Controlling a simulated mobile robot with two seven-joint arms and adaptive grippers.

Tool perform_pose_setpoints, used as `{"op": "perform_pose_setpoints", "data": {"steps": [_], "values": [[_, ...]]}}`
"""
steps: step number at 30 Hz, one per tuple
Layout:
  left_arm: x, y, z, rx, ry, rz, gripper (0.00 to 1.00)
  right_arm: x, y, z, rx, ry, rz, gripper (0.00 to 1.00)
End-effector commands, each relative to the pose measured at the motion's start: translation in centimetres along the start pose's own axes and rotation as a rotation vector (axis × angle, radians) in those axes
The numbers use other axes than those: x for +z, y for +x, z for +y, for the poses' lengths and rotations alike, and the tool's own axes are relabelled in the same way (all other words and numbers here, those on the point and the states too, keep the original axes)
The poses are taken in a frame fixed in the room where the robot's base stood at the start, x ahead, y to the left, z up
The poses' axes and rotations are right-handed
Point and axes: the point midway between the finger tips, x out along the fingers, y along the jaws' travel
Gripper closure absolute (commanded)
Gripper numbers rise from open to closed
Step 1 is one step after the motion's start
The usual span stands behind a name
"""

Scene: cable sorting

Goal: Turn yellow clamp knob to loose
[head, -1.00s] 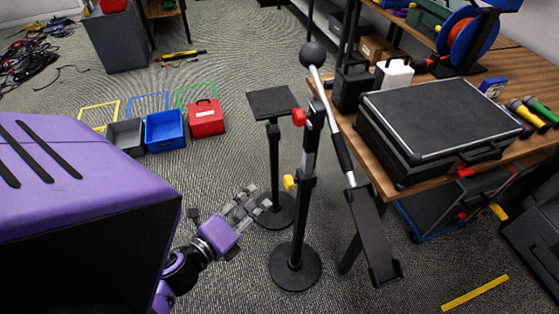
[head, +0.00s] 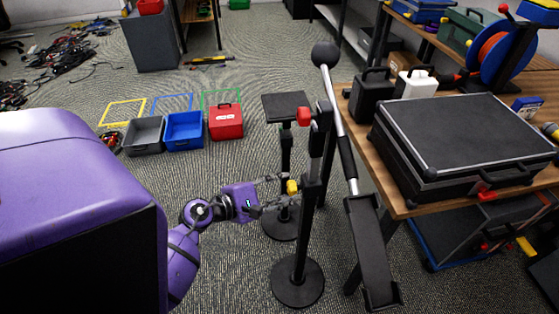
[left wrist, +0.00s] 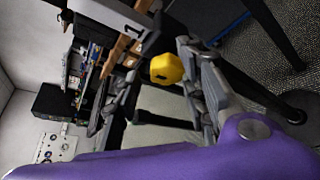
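The yellow clamp knob (head: 292,187) sits on the side of a black upright stand pole (head: 311,200). My left gripper (head: 279,191) reaches it from the left, with its two fingers apart and pointing at the knob. In the left wrist view the yellow knob (left wrist: 166,68) shows between the open fingers, nearer the right-hand finger. I cannot tell whether either finger touches it. A red knob (head: 304,117) is higher on the same stand. My right gripper is not in view.
A boom with a ball end (head: 326,55) slants beside the pole. A second stand with a flat black top (head: 285,106) is close behind. A wooden table with a black case (head: 465,140) is at right. Grey, blue (head: 184,130) and red boxes sit on the floor.

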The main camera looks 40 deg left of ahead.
Motion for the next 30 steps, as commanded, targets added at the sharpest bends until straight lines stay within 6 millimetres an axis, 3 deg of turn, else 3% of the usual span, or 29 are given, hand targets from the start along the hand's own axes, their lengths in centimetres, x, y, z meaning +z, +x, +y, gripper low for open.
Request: {"op": "perform_pose_setpoints", "data": {"steps": [4,12,21,30], "values": [[0.0,1.0,-0.1,-0.001,-0.002,0.001,0.61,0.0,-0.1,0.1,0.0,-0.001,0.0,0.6],[-0.1,1.1,-0.1,-0.002,-0.002,0.001,0.61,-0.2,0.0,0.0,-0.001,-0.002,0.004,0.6],[-0.1,1.1,0.0,0.001,-0.002,0.002,1.0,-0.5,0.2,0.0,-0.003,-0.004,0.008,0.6],[0.1,1.0,0.5,-0.01,-0.029,0.005,1.0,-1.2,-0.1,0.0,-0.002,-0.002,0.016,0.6]]}}
